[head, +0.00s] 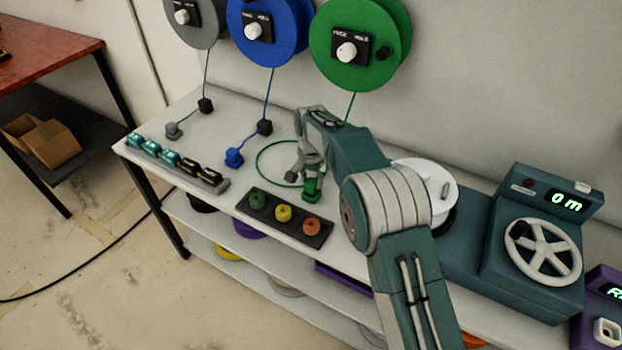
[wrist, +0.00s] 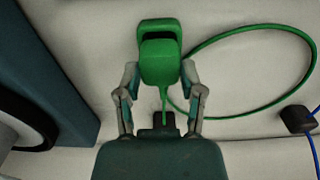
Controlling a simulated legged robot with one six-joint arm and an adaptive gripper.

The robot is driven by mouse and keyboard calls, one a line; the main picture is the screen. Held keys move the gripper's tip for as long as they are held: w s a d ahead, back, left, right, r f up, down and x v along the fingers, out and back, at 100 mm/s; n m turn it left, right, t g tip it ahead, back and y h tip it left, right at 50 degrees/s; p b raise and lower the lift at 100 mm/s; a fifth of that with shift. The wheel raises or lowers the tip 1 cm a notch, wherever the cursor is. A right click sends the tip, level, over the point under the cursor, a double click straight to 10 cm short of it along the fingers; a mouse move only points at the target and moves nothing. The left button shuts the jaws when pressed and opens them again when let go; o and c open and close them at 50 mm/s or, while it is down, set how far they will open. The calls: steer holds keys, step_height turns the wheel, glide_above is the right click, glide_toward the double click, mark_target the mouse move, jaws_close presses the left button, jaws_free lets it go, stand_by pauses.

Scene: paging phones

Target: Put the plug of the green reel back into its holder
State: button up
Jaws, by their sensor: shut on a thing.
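The green reel (head: 345,70) hangs on the wall at the top, its green cord running down behind my arm. In the wrist view my gripper (wrist: 160,78) is shut on the green plug (wrist: 160,64), with one finger on each side. The plug is right against a green block with a dark slot (wrist: 160,27), which looks like its holder. That green block also shows on the bench below my gripper in the head view (head: 312,187). I cannot tell whether the plug is inside the slot or just over it.
The green cord (wrist: 245,113) lies in a loop on the bench. A blue plug block (head: 234,157) and a grey one (head: 172,130) are to the left. A dark tray (head: 272,232) with coloured rolls is in front. A teal crank machine (head: 545,245) stands right.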

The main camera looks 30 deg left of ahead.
steer(key=shift+f, duration=0.4)
stand_by(0.4)
steer(key=o, duration=1.1)
steer(key=shift+o, duration=0.2)
steer(key=shift+o, duration=0.6)
steer(key=shift+r, duration=4.5)
